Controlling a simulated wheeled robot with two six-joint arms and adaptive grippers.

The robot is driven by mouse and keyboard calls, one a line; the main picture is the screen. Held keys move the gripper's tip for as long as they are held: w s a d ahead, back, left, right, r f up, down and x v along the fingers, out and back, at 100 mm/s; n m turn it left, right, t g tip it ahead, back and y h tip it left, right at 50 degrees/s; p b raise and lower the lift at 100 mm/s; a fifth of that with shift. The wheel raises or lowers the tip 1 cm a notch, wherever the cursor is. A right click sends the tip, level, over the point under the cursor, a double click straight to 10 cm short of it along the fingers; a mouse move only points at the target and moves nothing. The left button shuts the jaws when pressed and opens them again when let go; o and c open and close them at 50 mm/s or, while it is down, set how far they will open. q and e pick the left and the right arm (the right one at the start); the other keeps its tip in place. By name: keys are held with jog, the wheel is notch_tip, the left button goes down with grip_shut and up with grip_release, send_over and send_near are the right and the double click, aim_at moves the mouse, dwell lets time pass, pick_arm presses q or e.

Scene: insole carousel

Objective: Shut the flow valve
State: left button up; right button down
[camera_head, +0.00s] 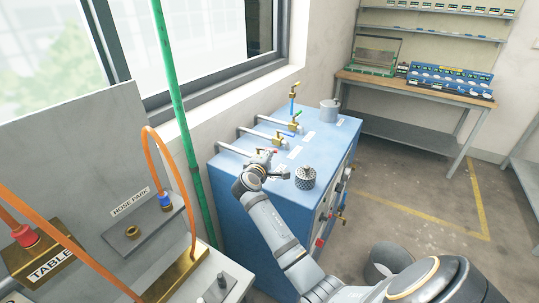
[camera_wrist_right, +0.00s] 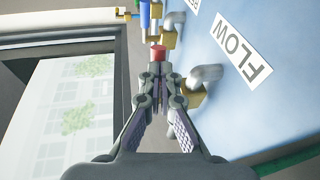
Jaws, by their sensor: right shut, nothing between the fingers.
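The flow valve shows a red-tipped handle (camera_wrist_right: 158,52) and brass parts in the right wrist view, beside the FLOW label (camera_wrist_right: 240,48) on the blue cabinet. In the head view its red tip (camera_head: 274,152) shows near the front of the cabinet top, partly hidden by my right gripper. My right gripper (camera_head: 266,164) is shut and empty at this valve. In the right wrist view its fingertips (camera_wrist_right: 159,76) are just short of the red tip; I cannot tell whether they touch it. My left gripper is not in view.
Other brass valves with pipes (camera_head: 283,138) stand farther back on the blue cabinet (camera_head: 238,195). A knurled grey cylinder (camera_head: 305,177) stands close to the right of my gripper. A green pole (camera_head: 178,110) and the window wall are to the left.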

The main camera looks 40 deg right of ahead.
jog(key=shift+a+r, duration=0.15)
jog(key=shift+s+a, duration=0.1)
jog(key=shift+d+r+n+t+p, duration=0.1)
jog(key=shift+d+n+t+p, duration=0.2)
jog(key=shift+t+p, duration=0.15)
jog(key=shift+d+n+t+y+p, duration=0.1)
jog(key=shift+n+t+y+p, duration=0.2)
jog(key=shift+y+p, duration=0.1)
